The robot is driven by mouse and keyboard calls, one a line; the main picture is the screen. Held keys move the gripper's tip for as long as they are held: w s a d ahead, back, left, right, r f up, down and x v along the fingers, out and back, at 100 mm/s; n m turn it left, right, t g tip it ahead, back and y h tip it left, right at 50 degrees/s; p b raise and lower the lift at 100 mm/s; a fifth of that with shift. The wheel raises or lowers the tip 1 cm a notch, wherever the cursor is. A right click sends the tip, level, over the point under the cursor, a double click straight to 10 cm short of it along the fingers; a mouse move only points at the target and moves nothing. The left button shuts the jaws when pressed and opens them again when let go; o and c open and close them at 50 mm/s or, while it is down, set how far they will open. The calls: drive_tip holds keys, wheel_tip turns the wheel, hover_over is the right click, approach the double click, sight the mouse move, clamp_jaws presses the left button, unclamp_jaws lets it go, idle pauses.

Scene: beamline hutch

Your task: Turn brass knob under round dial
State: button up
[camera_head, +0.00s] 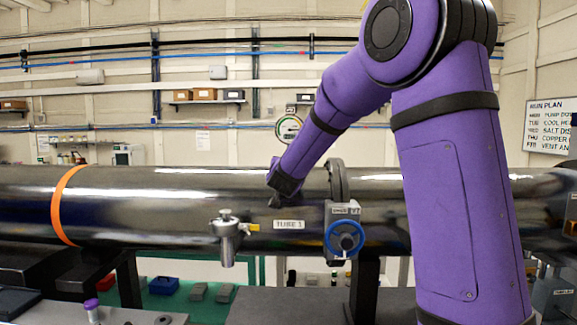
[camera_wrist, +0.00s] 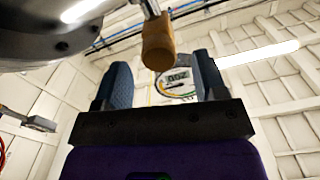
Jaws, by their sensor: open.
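The brass knob (camera_wrist: 158,46) hangs on a metal stem in the wrist view, at the top middle. My gripper (camera_wrist: 161,63) is open, with one blue-grey finger to each side of the knob. Clear gaps show between the knob and both fingers. The round dial (camera_head: 288,128) stands above the dark tube in the head view, just behind my forearm. Part of it also shows behind the knob in the wrist view (camera_wrist: 179,79). In the head view my gripper (camera_head: 277,197) is small and dark against the tube, and I cannot make out the knob there.
The long dark tube (camera_head: 130,205) crosses the scene. A metal valve fitting with a yellow tip (camera_head: 227,240) and a blue handwheel (camera_head: 345,238) stick out from its front, left and right of my gripper. An orange band (camera_head: 60,205) circles the tube.

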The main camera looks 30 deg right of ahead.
drive_tip(key=shift+x, duration=1.7)
drive_tip(key=c, duration=0.9)
